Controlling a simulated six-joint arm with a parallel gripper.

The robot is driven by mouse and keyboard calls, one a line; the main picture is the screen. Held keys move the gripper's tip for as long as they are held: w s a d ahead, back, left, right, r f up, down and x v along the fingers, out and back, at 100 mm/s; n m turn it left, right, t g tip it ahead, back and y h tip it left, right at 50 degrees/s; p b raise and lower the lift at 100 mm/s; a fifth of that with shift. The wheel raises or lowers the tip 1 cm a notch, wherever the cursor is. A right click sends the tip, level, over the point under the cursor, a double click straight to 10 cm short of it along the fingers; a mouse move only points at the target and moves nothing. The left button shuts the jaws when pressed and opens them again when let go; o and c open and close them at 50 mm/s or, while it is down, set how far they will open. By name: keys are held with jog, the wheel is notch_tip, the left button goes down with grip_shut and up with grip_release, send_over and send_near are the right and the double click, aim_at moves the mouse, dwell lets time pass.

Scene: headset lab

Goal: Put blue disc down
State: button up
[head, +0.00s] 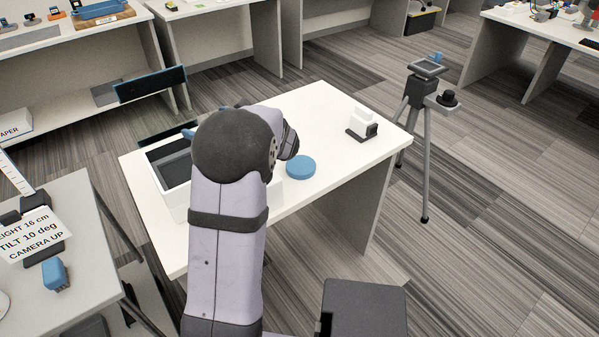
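The blue disc (301,167) shows flat and level over the white table (318,106), just right of my arm's wrist. I cannot tell whether it rests on the table top or is held just above it. My arm reaches over the table's near side and its thick links cover part of the view. My gripper is hidden behind my own arm, so its fingers and any contact with the disc do not show.
A white open-topped box (176,204) stands left of my arm, partly covered by it. A small white device on a dark base (361,124) stands right of the disc. A tripod (425,135) stands beyond the table's right edge. The table's back middle is clear.

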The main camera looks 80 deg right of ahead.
jog(key=s+d+f+m+g+h+b, duration=0.2)
jog(key=s+d, duration=0.2)
jog(key=s, duration=0.6)
jog(key=s+d+f+m+g+h+b, duration=0.2)
jog(key=s+d+f+m+h+b, duration=0.1)
jog(key=s, duration=0.7)
jog(key=shift+s+d+f+g, duration=0.15)
jog(key=shift+s+d+g, duration=0.25)
jog(key=shift+d, duration=0.3)
jog(key=shift+f, duration=0.1)
jog(key=shift+w+f+b, duration=0.1)
jog(key=shift+f+b, duration=0.2)
jog(key=shift+f, duration=4.4)
jog(key=shift+f, duration=0.25)
jog(key=o, duration=0.9)
jog(key=shift+r, duration=0.1)
